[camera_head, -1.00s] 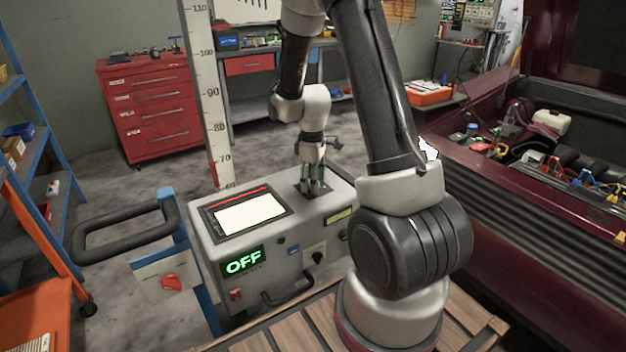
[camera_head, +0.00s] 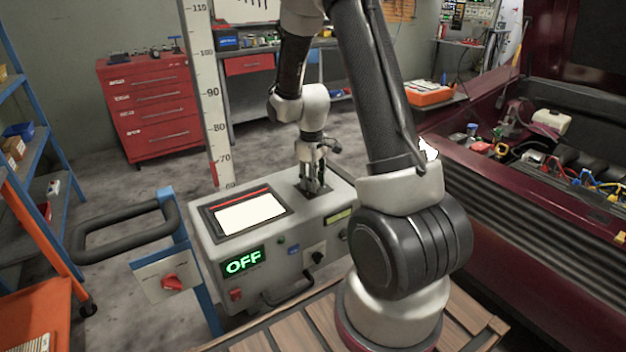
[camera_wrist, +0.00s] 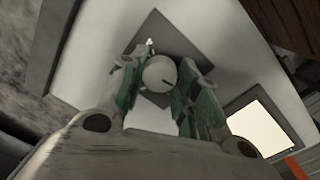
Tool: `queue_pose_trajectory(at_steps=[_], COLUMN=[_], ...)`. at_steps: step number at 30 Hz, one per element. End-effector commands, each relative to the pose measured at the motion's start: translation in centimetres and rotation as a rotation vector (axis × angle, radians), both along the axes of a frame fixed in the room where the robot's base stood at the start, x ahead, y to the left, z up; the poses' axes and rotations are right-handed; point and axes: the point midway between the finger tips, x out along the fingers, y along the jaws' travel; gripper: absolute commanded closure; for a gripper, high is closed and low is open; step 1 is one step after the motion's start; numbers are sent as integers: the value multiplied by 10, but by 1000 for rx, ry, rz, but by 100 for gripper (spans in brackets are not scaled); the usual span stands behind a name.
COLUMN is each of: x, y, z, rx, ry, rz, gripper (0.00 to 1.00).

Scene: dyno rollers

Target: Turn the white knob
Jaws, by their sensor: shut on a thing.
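The white knob (camera_wrist: 160,74) is round with a dark pointer line. It sits on a dark square plate (camera_wrist: 182,47) on top of a grey machine (camera_head: 228,240). My gripper (camera_head: 312,187) points down at the machine's top from above. In the wrist view, my gripper's green-padded fingers (camera_wrist: 163,84) lie on both sides of the knob and are shut on it. In the head view the fingers hide the knob. The machine's front display (camera_head: 243,262) reads OFF in green.
A bright screen (camera_head: 250,214) lies left of my gripper on the machine's top. A small black switch (camera_head: 316,252) is on its front. A black handle (camera_head: 125,233) and a red switch (camera_head: 172,282) stand at the left. A dark red car (camera_head: 540,210) is at the right.

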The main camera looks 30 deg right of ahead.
Motion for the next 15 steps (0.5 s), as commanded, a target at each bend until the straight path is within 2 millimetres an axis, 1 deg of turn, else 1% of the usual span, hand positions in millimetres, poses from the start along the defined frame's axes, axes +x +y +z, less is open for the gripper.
queue_pose_trajectory(at_steps=[15], x=[1], y=[0], z=[0], rx=[-1], ry=[-1], rz=[-467], gripper=[92])
